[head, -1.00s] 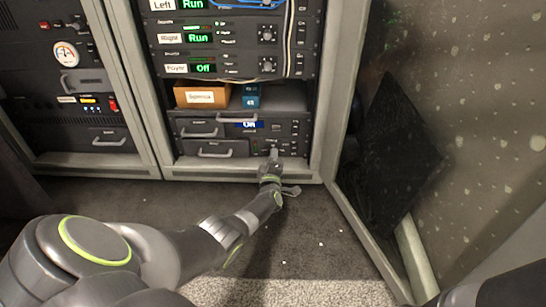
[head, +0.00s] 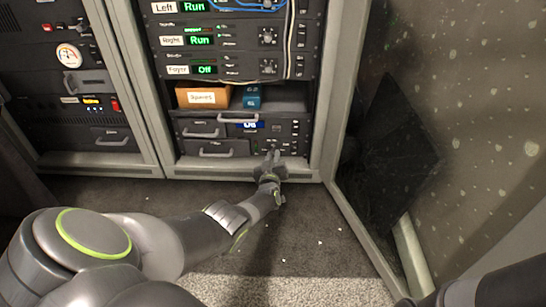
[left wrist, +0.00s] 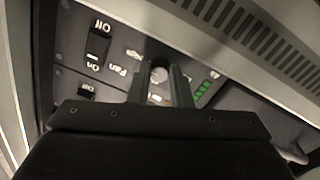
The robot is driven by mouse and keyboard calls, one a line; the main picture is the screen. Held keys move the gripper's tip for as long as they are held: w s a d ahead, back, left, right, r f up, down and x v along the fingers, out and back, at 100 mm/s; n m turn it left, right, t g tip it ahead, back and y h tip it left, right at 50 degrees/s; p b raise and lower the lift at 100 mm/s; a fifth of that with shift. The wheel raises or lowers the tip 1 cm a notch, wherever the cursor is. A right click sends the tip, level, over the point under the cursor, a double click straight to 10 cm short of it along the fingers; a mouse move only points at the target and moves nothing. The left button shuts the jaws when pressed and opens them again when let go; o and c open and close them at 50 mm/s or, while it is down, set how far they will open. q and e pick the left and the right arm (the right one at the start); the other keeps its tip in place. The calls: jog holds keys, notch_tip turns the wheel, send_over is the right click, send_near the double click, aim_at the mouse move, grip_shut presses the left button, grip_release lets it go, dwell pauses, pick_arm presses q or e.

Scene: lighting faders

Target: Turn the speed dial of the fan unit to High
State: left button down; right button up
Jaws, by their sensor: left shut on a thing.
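The fan unit (head: 285,128) is in the lowest part of the middle rack. The left wrist view shows its panel upside down, with a "Fan" label (left wrist: 117,70). My left gripper (head: 272,157) reaches in low at the panel's front. In the left wrist view its two fingers (left wrist: 160,77) stand on either side of a small round dial (left wrist: 158,74) and are shut on it. The dial's pointer and speed marks are too small or hidden to read. A row of green lights (left wrist: 204,89) glows beside the dial. My right gripper is out of view.
Off/On rocker switches (left wrist: 98,45) sit beside the dial on the panel. Two drawers with handles (head: 203,131) are left of the fan unit. Above is a shelf with an orange box (head: 203,96) and a blue box (head: 251,97). The open rack door (head: 470,130) stands at right.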

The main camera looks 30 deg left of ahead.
pick_arm(q)
jog(key=shift+m, duration=0.6)
jog(key=c, duration=1.3)
grip_release()
jog(key=shift+s, duration=0.1)
